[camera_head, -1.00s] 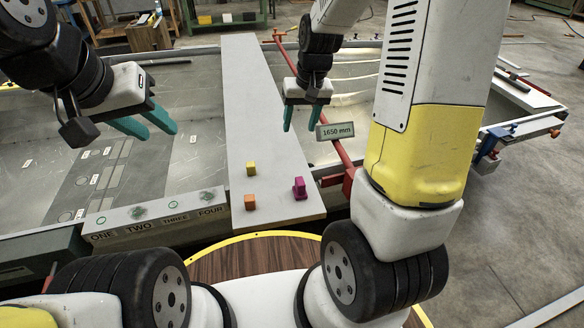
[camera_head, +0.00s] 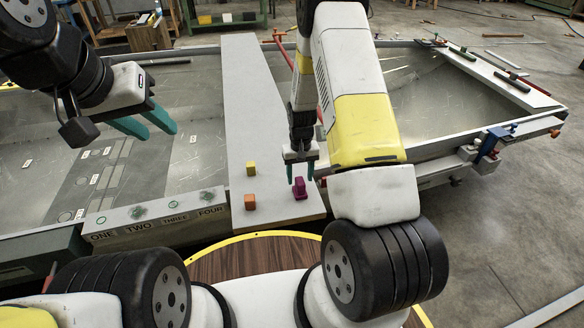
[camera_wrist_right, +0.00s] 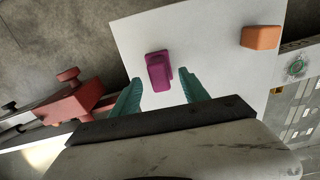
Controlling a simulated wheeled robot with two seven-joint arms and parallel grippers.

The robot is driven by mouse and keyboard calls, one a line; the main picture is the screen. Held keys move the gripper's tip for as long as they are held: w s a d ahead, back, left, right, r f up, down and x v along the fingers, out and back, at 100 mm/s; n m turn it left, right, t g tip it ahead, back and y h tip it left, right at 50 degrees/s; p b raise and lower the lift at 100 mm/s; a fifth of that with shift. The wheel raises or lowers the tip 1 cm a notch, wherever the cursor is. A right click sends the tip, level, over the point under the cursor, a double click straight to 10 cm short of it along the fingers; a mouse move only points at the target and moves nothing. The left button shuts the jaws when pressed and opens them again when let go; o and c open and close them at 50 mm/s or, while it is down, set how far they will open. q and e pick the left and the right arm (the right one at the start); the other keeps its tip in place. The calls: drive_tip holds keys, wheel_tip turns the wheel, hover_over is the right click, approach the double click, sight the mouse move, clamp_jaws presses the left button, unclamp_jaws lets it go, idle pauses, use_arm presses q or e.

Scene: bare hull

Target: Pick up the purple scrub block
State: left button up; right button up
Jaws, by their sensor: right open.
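The purple scrub block (camera_head: 299,188) stands on the light grey plank (camera_head: 262,130) near its front right corner. In the right wrist view the purple block (camera_wrist_right: 158,72) lies just beyond and between the fingertips. My right gripper (camera_head: 300,172) is open and empty, its teal fingers pointing down just above the block. My left gripper (camera_head: 152,122) is open and empty, held up at the left, far from the block.
A yellow block (camera_head: 251,168) and an orange block (camera_head: 250,202) stand on the plank left of the purple one. The orange block also shows in the right wrist view (camera_wrist_right: 260,37). A red clamp (camera_wrist_right: 80,95) sits beside the plank. A numbered strip (camera_head: 158,214) lies at front left.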

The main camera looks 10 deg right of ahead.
drive_tip(key=shift+f, duration=1.4)
clamp_jaws()
drive_tip(key=shift+r, duration=0.15)
drive_tip(key=shift+r, duration=0.5)
wheel_tip(320, 180, up, 2)
drive_tip(key=shift+w+r, duration=0.1)
drive_tip(key=shift+s+a+r, duration=0.15)
drive_tip(key=shift+s, duration=0.6)
drive_tip(key=s+a+r, duration=0.1)
drive_tip(key=s+a, duration=0.3)
drive_tip(key=s, duration=1)
drive_tip(key=shift+r, duration=0.15)
